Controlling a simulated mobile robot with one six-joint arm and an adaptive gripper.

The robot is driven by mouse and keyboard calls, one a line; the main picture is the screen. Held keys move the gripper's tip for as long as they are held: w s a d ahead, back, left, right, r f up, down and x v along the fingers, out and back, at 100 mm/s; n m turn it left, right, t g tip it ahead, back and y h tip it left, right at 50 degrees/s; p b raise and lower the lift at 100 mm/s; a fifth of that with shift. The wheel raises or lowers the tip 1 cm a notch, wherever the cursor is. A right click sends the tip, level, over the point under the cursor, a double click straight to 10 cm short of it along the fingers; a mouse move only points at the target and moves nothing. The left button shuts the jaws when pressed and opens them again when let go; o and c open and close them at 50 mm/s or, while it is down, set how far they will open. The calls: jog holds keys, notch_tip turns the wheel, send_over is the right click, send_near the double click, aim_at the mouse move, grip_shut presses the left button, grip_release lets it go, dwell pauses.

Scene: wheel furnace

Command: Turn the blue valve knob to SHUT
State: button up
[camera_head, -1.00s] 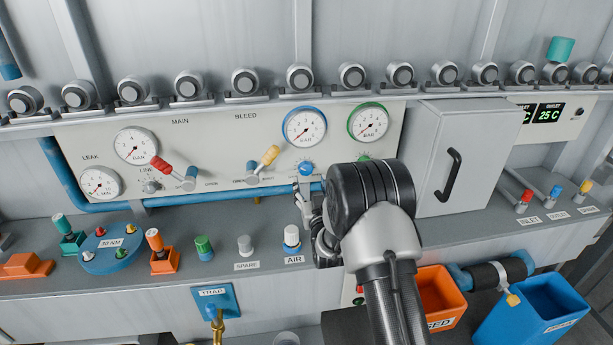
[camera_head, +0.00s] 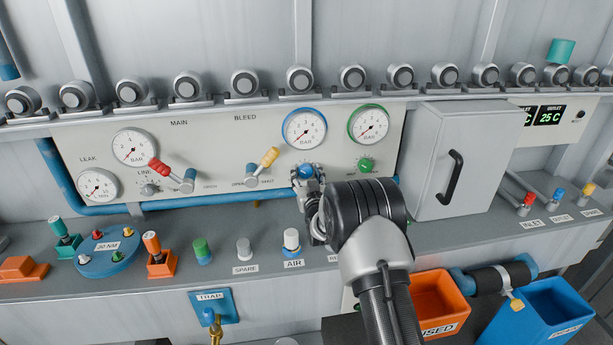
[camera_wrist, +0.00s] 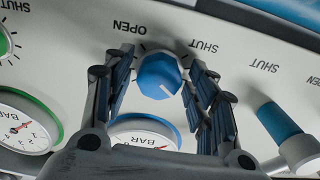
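The blue valve knob (camera_head: 306,170) sits on the pale panel below the blue-rimmed gauge (camera_head: 304,128). In the wrist view, which is upside down, the blue knob (camera_wrist: 158,76) stands between my two fingers, with a white mark at its lower right. OPEN (camera_wrist: 130,26) is printed to its upper left and SHUT (camera_wrist: 203,46) to its upper right. My gripper (camera_wrist: 157,64) is open, one finger on each side of the knob, with a narrow gap showing on both sides. In the head view my gripper (camera_head: 308,182) is at the knob, its fingertips partly hidden.
A green knob (camera_head: 366,165) is to the right, below the green-rimmed gauge (camera_head: 369,125). A grey cabinet (camera_head: 438,150) stands at the right. The shelf below holds several small caps, including a white one (camera_head: 291,238).

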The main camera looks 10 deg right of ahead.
jog(key=c, duration=0.8)
jog(key=shift+n, duration=0.3)
jog(key=n, duration=0.3)
jog(key=shift+n, duration=0.3)
jog(key=n, duration=0.3)
jog(key=shift+d+n, duration=0.1)
jog(key=shift+n, duration=0.3)
jog(key=n, duration=0.4)
jog(key=shift+r, duration=0.1)
jog(key=shift+n, duration=2)
